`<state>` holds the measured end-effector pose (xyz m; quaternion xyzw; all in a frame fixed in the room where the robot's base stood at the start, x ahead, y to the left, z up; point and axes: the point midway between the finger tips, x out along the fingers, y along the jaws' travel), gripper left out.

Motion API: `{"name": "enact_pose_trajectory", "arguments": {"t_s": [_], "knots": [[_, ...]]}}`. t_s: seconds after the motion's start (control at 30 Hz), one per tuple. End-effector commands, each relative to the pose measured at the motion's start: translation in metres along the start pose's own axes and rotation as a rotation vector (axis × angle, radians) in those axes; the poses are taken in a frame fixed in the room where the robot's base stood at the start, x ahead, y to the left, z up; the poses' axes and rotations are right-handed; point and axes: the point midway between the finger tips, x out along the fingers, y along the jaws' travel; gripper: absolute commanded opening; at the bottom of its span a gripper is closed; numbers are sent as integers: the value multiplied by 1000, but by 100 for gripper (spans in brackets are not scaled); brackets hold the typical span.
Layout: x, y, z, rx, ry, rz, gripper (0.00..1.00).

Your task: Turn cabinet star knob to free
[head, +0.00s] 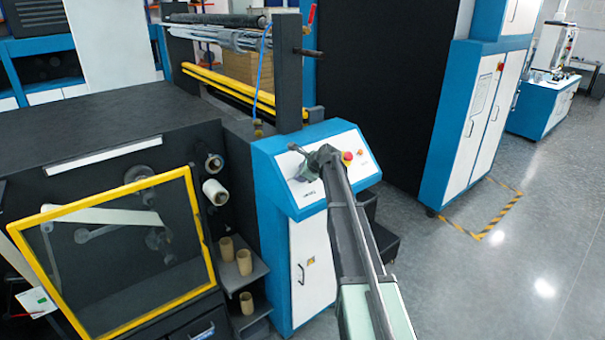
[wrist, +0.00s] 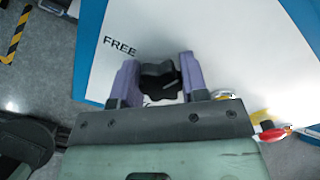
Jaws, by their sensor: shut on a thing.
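The black star knob (wrist: 158,80) sits on the white sloped panel of the blue cabinet (head: 317,160), with the printed word FREE (wrist: 119,46) to its upper left in the wrist view. My gripper (wrist: 155,82) has its two purple fingers on either side of the knob, shut on it. A mark on the knob points toward the right finger. In the head view my gripper (head: 303,158) is at the panel, and my wrist hides most of the knob.
A red and yellow emergency button (head: 347,157) is just right of my wrist on the panel. A yellow-framed guard (head: 115,255) and paper cores (head: 244,262) are to the left. A blue and white cabinet (head: 478,120) stands right, with open floor between.

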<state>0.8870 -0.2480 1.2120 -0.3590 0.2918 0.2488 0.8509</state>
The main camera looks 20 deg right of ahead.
Motion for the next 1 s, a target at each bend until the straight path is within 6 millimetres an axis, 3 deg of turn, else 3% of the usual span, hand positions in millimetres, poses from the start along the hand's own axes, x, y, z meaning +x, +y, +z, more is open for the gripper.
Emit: {"name": "enact_pose_trajectory", "arguments": {"t_s": [1.0], "knots": [[0, 5, -3, -958, 0, 56, 17]]}}
